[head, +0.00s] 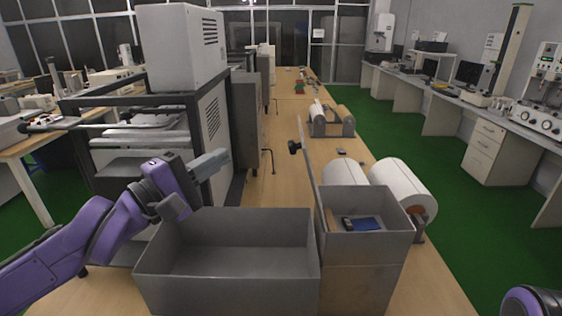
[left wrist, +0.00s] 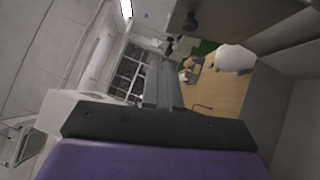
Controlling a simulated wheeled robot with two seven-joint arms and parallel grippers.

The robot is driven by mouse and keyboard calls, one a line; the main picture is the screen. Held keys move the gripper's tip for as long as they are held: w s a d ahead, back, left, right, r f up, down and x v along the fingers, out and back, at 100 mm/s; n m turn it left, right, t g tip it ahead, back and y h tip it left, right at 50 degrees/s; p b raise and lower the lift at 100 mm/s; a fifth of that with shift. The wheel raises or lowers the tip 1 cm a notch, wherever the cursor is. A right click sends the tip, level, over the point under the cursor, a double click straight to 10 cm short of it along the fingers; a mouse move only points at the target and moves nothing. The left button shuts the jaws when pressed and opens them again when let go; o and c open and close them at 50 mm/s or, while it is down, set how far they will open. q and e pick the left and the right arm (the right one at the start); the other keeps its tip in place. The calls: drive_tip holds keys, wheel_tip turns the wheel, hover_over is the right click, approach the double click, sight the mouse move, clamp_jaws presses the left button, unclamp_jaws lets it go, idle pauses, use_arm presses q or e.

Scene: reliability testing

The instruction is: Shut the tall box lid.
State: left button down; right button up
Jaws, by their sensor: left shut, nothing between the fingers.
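The tall box (head: 362,262) is a grey metal bin at the front centre-right. Its lid (head: 311,175) stands upright along the box's left edge, seen nearly edge-on, so the box is open. A black knob (head: 295,147) sticks out from the lid's left face. In the left wrist view the lid (left wrist: 245,22) and its knob (left wrist: 190,22) show at the top right. My left gripper (head: 222,158) is shut and empty, left of the knob and apart from it, above the back of the low bin. Its fingers also show in the left wrist view (left wrist: 163,85). My right gripper is out of view.
A wide, empty low bin (head: 230,281) stands left of the tall box. A small dark item and a blue card (head: 368,224) lie inside the tall box. White rolls (head: 402,188) stand behind and right of it. A tall machine (head: 182,50) stands at the back left.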

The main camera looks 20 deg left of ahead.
use_arm(q)
wheel_tip(320, 180, down, 5)
drive_tip(key=b, duration=0.4)
drive_tip(key=s+d+p+x, duration=0.1)
drive_tip(key=d+x, duration=0.1)
drive_tip(key=x, duration=1)
drive_tip(key=shift+d+r, duration=0.25)
drive_tip(key=shift+d, duration=0.2)
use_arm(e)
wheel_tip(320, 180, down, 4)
use_arm(q)
drive_tip(key=shift+w, duration=0.1)
